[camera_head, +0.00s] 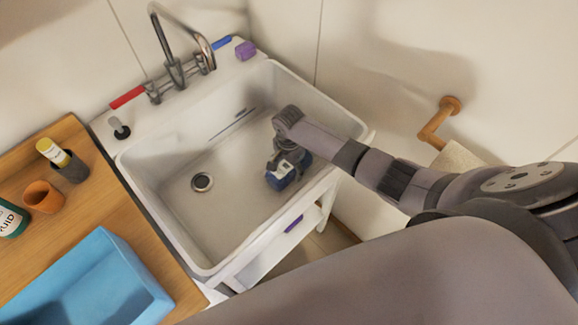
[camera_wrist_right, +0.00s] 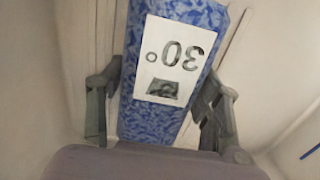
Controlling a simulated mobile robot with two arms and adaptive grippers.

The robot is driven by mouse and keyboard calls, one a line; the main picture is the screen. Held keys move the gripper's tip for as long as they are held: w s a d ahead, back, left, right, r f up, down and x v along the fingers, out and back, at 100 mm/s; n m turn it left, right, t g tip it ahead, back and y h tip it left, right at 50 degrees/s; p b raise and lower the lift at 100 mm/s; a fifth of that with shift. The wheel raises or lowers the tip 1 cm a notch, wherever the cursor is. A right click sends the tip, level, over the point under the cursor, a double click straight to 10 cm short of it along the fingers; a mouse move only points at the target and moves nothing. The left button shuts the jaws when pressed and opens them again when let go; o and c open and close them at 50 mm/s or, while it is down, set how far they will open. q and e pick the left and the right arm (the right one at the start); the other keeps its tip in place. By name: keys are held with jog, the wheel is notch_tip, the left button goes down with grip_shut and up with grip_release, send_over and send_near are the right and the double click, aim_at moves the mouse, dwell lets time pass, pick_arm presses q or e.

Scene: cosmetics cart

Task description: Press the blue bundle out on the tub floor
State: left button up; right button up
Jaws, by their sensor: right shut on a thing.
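The blue bundle (camera_head: 284,176) is in the right part of the white tub (camera_head: 215,262), at or close to its floor; I cannot tell whether it touches. In the right wrist view it is a mottled blue block (camera_wrist_right: 150,122) with a white label reading "30°", upside down. My right gripper (camera_head: 289,158) reaches down into the tub from the right and is shut on the bundle. In the right wrist view the fingers (camera_wrist_right: 160,100) stand on both sides of it. My left gripper is not in view.
A tap (camera_head: 176,70) stands behind the tub, and the drain (camera_head: 202,182) lies left of the bundle. A purple block (camera_head: 245,51) sits on the back rim. A blue tray (camera_head: 95,275) and an orange cup (camera_head: 43,196) stand on the wooden counter. The tub's left floor is clear.

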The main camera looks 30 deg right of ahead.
jog(key=shift+s+p, duration=0.1)
jog(key=shift+p, duration=0.95)
dwell(2.2)
jog(key=shift+s+f+p, duration=0.1)
jog(key=shift+f+p, duration=0.05)
jog(key=shift+p, duration=0.35)
dwell(1.2)
jog(key=shift+p, duration=0.55)
dwell(1.2)
jog(key=r+p, duration=0.8)
jog(key=shift+w+r+p, duration=0.15)
jog(key=shift+w+p, duration=0.05)
jog(key=shift+p, duration=0.2)
notch_tip(320, 180, up, 2)
jog(key=shift+r+p, duration=0.2)
jog(key=shift+p, duration=0.75)
jog(key=shift+r, duration=2.3)
